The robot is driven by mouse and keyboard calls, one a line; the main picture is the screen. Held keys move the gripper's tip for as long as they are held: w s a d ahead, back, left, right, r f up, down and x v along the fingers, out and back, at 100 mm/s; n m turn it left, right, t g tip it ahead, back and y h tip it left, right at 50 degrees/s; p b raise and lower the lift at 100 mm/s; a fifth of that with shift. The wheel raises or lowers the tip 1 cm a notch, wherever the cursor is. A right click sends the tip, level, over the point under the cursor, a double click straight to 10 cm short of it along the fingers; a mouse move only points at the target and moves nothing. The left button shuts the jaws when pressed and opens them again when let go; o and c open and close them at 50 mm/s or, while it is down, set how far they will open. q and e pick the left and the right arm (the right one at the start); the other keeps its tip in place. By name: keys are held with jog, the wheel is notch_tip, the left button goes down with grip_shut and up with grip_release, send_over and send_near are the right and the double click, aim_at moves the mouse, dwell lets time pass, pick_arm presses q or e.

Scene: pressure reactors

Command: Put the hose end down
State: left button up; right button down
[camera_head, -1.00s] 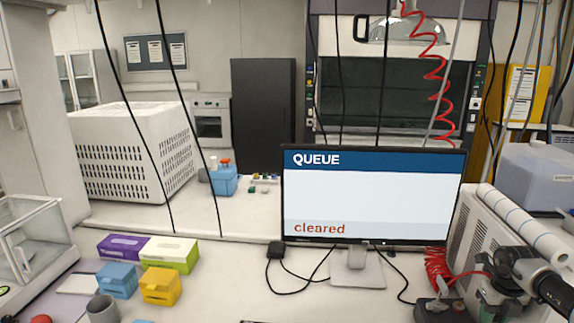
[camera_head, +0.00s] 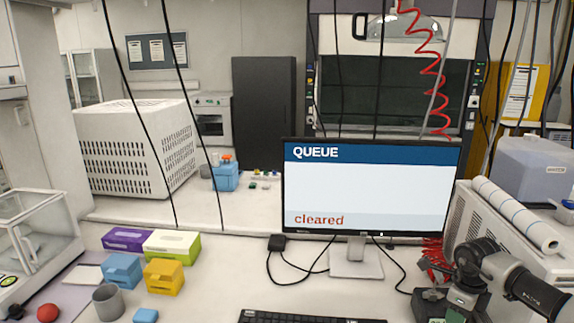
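A red coiled hose (camera_head: 432,67) hangs from the top of the picture at the right. It drops behind the upper right of the monitor. I cannot tell whether the two red lengths are one hose, and I cannot make out a free hose end.
A monitor (camera_head: 370,190) reading "QUEUE" and "cleared" stands mid-bench, with a keyboard (camera_head: 305,317) in front. Purple (camera_head: 128,239), green-white (camera_head: 172,246), blue (camera_head: 122,270) and yellow (camera_head: 164,276) boxes and a grey cup (camera_head: 108,302) stand left. Bench between boxes and monitor is mostly clear, apart from cables.

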jog(key=s+a+r+n+b, duration=0.1)
jog(key=s+a+r+n, duration=0.1)
jog(key=s+a+n, duration=0.6)
jog(key=s+a+r+n+b, duration=0.1)
jog(key=s+a+n, duration=0.7)
jog(key=n, duration=1.1)
jog(key=a+r, duration=0.1)
jog(key=a, duration=0.3)
jog(key=shift+s+r+b, duration=0.15)
jog(key=shift+r+b, duration=0.2)
